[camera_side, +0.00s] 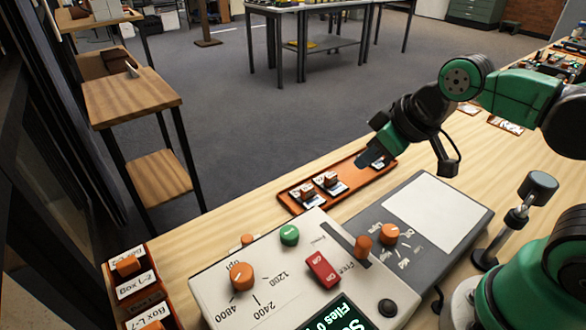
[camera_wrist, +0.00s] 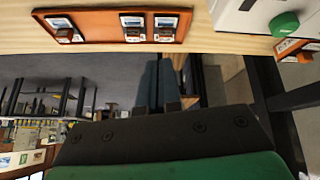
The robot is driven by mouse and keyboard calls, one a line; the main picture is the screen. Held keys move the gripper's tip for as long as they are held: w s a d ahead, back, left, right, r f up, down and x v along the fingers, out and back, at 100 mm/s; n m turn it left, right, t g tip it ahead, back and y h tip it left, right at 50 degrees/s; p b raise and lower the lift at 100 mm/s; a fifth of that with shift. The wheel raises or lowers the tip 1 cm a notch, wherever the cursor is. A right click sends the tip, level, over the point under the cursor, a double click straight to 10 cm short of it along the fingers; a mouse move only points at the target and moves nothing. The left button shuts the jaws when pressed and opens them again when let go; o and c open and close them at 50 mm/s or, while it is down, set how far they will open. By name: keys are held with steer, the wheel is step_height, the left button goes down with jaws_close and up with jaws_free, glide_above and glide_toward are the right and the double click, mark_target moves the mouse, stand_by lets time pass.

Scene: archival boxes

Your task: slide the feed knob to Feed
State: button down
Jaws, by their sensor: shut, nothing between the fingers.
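The control panel (camera_side: 215,282) lies on the bench in the side view. An orange knob (camera_side: 363,246) stands at a dark slot on it, beside small lettering that I cannot read clearly; it appears to be the sliding feed knob. I cannot tell which end of the slot is marked Feed. My gripper (camera_side: 374,161) is shut and empty above the right end of an orange tray, behind the panel and apart from the knob. In the wrist view, my gripper (camera_wrist: 158,80) points toward the tray side. The sliding knob is not seen there.
Other controls include an orange dial (camera_side: 241,277), a green knob (camera_side: 289,235), a red switch (camera_side: 322,269) and another orange knob (camera_side: 389,234). The orange tray (camera_side: 290,206) holds small cards with brown blocks. A lamp-like post (camera_side: 517,220) stands right of the panel.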

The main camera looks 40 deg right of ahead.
steer(key=s+a+r+n+g+y, duration=0.2)
steer(key=s+a+n+g, duration=0.25)
steer(key=n, duration=0.75)
step_height(320, 180, up, 4)
steer(key=n+g, duration=0.5)
steer(key=n, duration=1.1)
glide_above(369, 281)
steer(key=shift+w+d+r+h, duration=0.15)
steer(key=shift+w+d+h, duration=0.05)
steer(key=shift+w+h, duration=0.15)
steer(key=x, duration=1)
steer(key=shift+w+d, duration=0.3)
steer(key=shift+w, duration=0.3)
steer(key=shift+w+d, duration=0.3)
steer(key=shift+w, duration=0.25)
steer(key=shift+w+d, duration=0.35)
steer(key=shift+w, duration=0.25)
